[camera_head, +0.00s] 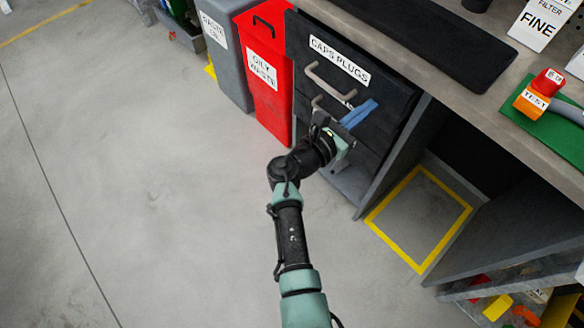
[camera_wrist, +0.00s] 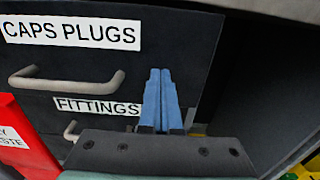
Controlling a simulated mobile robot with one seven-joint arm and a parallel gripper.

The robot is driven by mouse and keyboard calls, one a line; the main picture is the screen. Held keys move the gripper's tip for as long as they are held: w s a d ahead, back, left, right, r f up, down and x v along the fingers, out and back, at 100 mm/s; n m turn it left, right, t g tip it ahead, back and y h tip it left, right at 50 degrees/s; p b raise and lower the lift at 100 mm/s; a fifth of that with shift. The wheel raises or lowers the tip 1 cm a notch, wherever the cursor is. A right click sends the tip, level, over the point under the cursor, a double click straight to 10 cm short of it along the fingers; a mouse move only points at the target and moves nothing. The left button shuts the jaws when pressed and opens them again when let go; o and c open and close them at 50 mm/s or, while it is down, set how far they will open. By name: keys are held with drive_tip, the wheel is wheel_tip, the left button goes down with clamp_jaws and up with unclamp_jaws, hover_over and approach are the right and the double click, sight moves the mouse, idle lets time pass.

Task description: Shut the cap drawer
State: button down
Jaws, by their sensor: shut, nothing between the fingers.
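The cap drawer (camera_head: 382,83) has a dark front with a white "CAPS PLUGS" label and a light bar handle, in the cabinet under the bench. In the wrist view the cap drawer front (camera_wrist: 175,45) fills the upper left, with its handle below the label.
The "FITTINGS" drawer (camera_wrist: 70,102) is directly below. A red oily waste bin (camera_head: 262,85) and a grey bin (camera_head: 222,52) stand to the left. The bench top (camera_head: 475,95) overhangs at the right. A yellow-outlined floor square (camera_head: 420,215) lies under it. Open floor is at left.

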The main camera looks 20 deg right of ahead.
sight(370, 118)
drive_tip(key=x, duration=0.3)
drive_tip(key=shift+w+d+b, duration=0.1)
drive_tip(key=shift+d+b, duration=0.2)
drive_tip(key=shift+b, duration=0.1)
drive_tip(key=shift+d+r, duration=0.1)
drive_tip(key=shift+r, duration=0.1)
